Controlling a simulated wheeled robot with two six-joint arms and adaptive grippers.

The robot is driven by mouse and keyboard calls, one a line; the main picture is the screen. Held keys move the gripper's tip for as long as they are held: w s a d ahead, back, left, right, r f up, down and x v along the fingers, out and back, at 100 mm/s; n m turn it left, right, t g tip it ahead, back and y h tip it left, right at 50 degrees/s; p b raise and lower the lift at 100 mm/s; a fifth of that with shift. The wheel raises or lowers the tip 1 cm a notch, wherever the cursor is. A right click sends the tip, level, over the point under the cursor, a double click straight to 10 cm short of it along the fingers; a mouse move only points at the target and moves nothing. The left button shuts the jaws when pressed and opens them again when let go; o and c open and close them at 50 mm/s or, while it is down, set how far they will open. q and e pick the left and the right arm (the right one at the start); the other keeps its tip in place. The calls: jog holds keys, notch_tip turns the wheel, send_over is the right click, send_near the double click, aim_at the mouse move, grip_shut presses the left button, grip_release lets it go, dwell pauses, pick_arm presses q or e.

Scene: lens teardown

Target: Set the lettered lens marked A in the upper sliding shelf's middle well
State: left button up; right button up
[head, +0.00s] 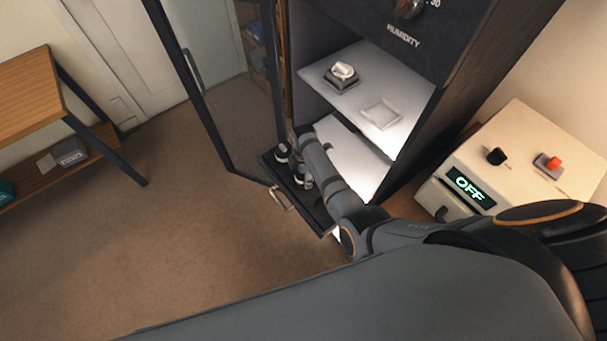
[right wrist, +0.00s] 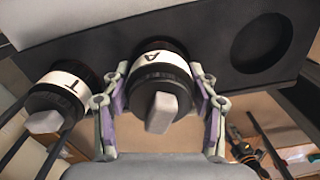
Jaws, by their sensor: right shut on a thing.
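The lens marked A (right wrist: 158,72) has a black body, a white lettered band and a grey grip on top. My right gripper (right wrist: 160,80) is shut on it, one finger on each side. The lens is at the middle of the dark sliding shelf (right wrist: 215,42), between the lens marked T (right wrist: 62,92) and an empty round well (right wrist: 262,45). Its base is hidden, so I cannot tell if it is fully seated. In the head view the dark shelf (head: 318,221) is pulled out of the cabinet, partly covered by my right arm. My left gripper is not in view.
The cabinet's glass door (head: 215,110) stands open left of the shelf. A white inner shelf (head: 350,75) bears a small grey-and-white object (head: 342,74) and a square recess. A white box with an OFF display (head: 470,188) stands right.

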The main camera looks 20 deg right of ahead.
jog(key=shift+f+b, duration=0.3)
jog(key=shift+f, duration=0.2)
jog(key=o, duration=1.2)
jog(key=o, duration=0.3)
jog(key=shift+o, duration=0.2)
jog(key=shift+r, duration=0.1)
notch_tip(320, 180, up, 9)
jog(key=p, duration=1)
